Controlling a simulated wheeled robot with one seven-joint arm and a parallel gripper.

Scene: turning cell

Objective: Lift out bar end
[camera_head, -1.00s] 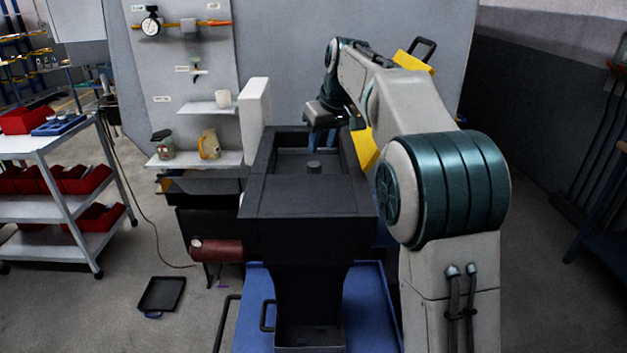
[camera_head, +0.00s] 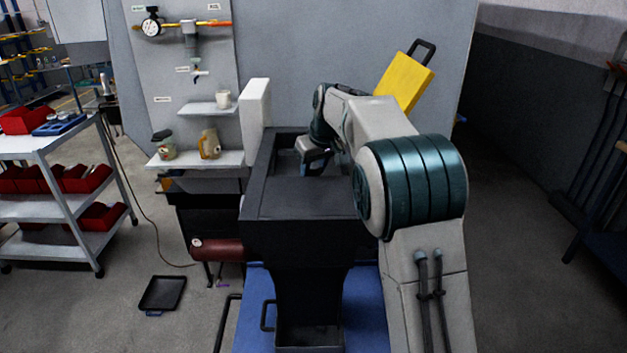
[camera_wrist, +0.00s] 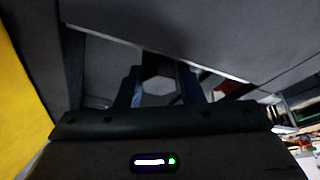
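The dark open-topped chute (camera_head: 300,200) stands in front of me, with a recess at its back. My gripper (camera_head: 311,169) is down inside that recess, fingers low. In the wrist view, my gripper (camera_wrist: 160,84) has its two blue fingers spread apart. A grey, blunt-faced piece, apparently the bar end (camera_wrist: 158,84), sits between them. I cannot make out clear contact on both sides. In the head view the bar end is hidden behind my gripper and arm.
A white upright panel (camera_head: 256,115) stands at the recess's left. A yellow panel with a handle (camera_head: 404,84) rises behind my arm. Shelves with a jug (camera_head: 209,144) are to the left. A dark tray (camera_head: 162,293) lies on the floor; a red-bin cart (camera_head: 50,150) stands far left.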

